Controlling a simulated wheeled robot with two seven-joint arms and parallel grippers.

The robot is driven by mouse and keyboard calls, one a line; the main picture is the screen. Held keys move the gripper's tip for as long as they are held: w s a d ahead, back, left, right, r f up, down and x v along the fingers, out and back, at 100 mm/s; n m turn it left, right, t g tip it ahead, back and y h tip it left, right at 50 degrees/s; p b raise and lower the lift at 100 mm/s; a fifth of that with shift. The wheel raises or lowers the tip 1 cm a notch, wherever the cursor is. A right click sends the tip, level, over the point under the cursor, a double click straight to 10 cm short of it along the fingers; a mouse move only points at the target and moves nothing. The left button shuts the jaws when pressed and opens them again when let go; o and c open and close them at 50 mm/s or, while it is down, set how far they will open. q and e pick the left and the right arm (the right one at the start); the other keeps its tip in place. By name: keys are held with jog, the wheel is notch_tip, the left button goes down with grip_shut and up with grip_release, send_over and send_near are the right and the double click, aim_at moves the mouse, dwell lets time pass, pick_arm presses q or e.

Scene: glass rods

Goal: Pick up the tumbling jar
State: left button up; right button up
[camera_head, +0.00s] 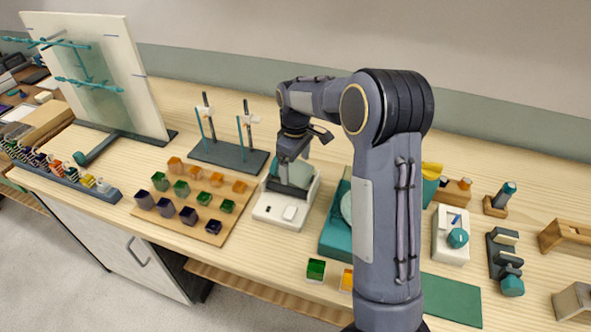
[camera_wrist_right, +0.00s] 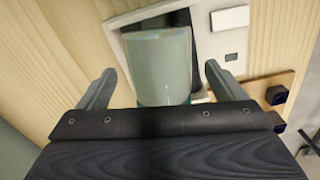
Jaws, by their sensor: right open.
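The tumbling jar is a translucent teal cylinder (camera_wrist_right: 158,62) lying in a white tumbler base; in the head view its teal side (camera_head: 300,173) shows partly behind my right gripper. The white tumbler base (camera_head: 275,208) stands on the bench near the middle. My right gripper (camera_head: 285,157) is over the jar from above. In the right wrist view its fingers (camera_wrist_right: 160,75) are spread wide, one on each side of the jar, with gaps between them and the jar. My left gripper is in neither view.
A board of coloured cubes (camera_head: 155,213) lies left of the base, and a dark stand base with clamps (camera_head: 228,157) is behind it. A teal box (camera_head: 335,240) stands close on the right. A green cube (camera_head: 316,270) sits at the front edge.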

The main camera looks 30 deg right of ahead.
notch_tip(320, 180, down, 2)
jog(key=shift+f, duration=0.1)
jog(key=shift+w, duration=0.1)
jog(key=c, duration=1.3)
jog(key=shift+r, duration=0.25)
jog(key=shift+r, duration=0.65)
jog(key=a+r, duration=0.3)
jog(key=a, duration=0.1)
jog(key=s+a+r+b, duration=0.1)
jog(key=a+r, duration=0.3)
jog(key=a, duration=0.1)
jog(key=a+r+b, duration=0.1)
jog(key=a+r, duration=0.3)
jog(key=a, duration=0.1)
jog(key=shift+s+r, duration=0.2)
jog(key=shift+s, duration=0.1)
